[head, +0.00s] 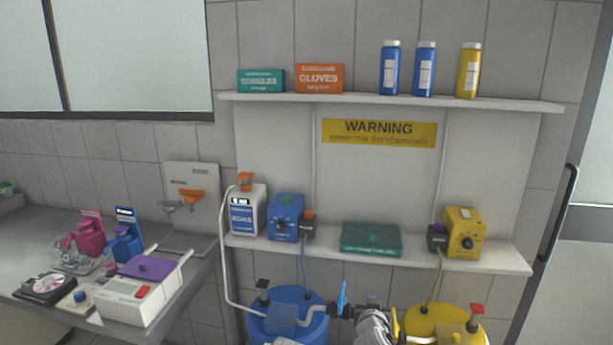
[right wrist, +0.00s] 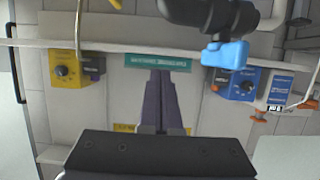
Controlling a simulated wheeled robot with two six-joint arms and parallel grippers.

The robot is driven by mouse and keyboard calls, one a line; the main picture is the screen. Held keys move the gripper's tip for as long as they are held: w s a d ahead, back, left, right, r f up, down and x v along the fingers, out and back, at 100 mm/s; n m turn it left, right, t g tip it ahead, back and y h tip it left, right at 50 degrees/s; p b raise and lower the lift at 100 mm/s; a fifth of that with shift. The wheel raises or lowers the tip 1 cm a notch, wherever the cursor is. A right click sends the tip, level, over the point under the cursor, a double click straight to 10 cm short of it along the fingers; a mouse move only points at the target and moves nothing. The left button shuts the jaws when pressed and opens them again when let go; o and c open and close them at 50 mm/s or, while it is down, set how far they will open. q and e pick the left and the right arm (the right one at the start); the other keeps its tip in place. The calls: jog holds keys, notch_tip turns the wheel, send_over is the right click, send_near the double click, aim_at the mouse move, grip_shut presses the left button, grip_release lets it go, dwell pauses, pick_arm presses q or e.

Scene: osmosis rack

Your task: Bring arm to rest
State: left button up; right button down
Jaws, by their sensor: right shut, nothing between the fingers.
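My right gripper (right wrist: 160,74) shows in the right wrist view, with its two dark purple-grey fingers together and nothing between them. It is in front of the rack, with the lower shelf (right wrist: 110,47) and the teal box (right wrist: 158,56) behind it. A blue valve handle (right wrist: 225,55) on a dark pipe shows to the right of the fingers, apart from them. In the head view a grey and white part (head: 373,326) sits at the bottom centre, between the blue handle (head: 341,297) and the yellow handle (head: 395,323); the fingertips cannot be made out there. My left gripper is not in view.
The blue pump (head: 286,217), white bottle (head: 243,210) and yellow pump (head: 461,233) stand on the lower shelf. A blue drum (head: 300,325) and a yellow drum (head: 440,325) stand below. A grey counter (head: 95,235) with instruments is at left, a door handle (head: 557,212) at right.

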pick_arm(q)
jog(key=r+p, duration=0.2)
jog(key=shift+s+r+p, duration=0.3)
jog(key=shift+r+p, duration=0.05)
pick_arm(e)
jog(key=s+a+f+n+g, duration=0.2)
jog(key=s+a+f+g, duration=0.1)
jog(key=s, duration=0.5)
jog(key=s+a+f+n+g+y, duration=0.1)
jog(key=s+a+f+n+g, duration=0.1)
jog(key=s+a+f+g, duration=0.2)
jog(key=s+a+f+n+g, duration=0.2)
jog(key=s+a+f+g, duration=0.2)
jog(key=s+g, duration=0.3)
jog(key=s+f, duration=0.1)
jog(key=s, duration=0.3)
jog(key=shift+s+y, duration=0.3)
jog(key=shift+s, duration=0.05)
